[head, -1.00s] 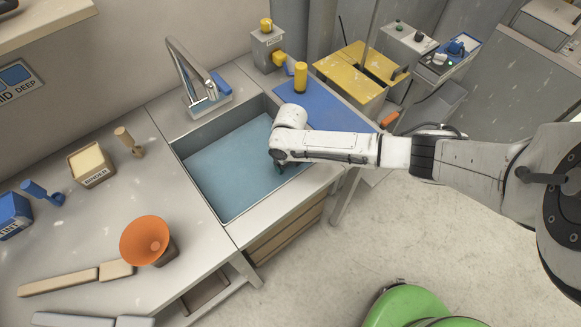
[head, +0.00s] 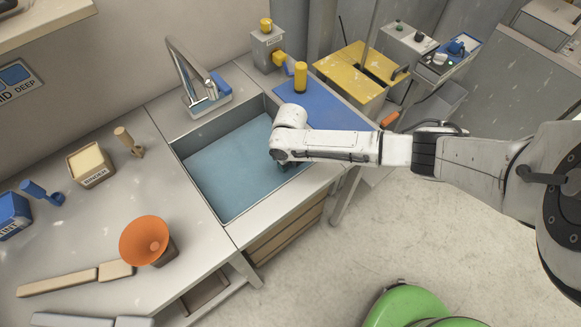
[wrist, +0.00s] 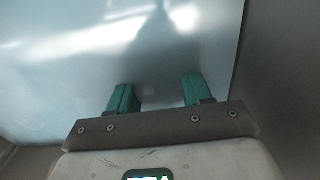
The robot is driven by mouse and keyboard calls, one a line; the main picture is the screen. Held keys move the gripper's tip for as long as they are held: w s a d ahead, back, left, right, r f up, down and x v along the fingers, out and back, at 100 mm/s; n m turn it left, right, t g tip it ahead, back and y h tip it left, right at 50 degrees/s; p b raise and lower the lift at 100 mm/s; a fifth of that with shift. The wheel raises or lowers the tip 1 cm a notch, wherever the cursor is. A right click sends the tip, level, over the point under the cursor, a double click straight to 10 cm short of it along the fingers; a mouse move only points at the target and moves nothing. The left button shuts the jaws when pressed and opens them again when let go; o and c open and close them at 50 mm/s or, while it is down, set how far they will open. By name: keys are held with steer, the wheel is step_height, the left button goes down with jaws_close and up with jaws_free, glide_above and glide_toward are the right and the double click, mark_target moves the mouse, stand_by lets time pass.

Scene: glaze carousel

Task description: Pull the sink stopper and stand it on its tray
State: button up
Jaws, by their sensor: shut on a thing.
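The sink (head: 236,217) holds blue water, and my arm reaches over its right side. My gripper (wrist: 158,88) shows in the wrist view with two green fingers set apart, their tips at or under the water. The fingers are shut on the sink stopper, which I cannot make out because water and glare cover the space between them. In the head view my wrist hides most of the gripper. A flat blue panel (head: 318,112), which may be the stopper's tray, lies right of the sink with a yellow cylinder (head: 301,77) upright on it.
A faucet (head: 190,75) stands behind the sink. A pump box (head: 267,48) is at the back. An orange funnel (head: 145,240), a binder box (head: 90,165) and wooden blocks (head: 60,282) are on the left counter. A yellow-topped unit (head: 350,65) stands beyond the panel.

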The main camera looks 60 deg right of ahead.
jaws_close()
steer(key=shift+r+p, duration=2.3)
steer(key=shift+r, duration=0.7)
step_height(320, 180, up, 10)
steer(key=p, duration=0.6)
steer(key=shift+r+p, duration=0.25)
steer(key=shift+p, duration=0.05)
steer(key=shift+d, duration=0.15)
steer(key=shift+s+d+f+b, duration=0.1)
steer(key=shift+d+b, duration=0.65)
steer(key=shift+d, duration=1.6)
steer(key=shift+s+d+b, duration=0.1)
steer(key=shift+d+b, duration=0.6)
steer(key=shift+d, duration=1.65)
steer(key=shift+s+d+b, duration=0.1)
steer(key=shift+d+b, duration=1.4)
steer(key=shift+d, duration=1.9)
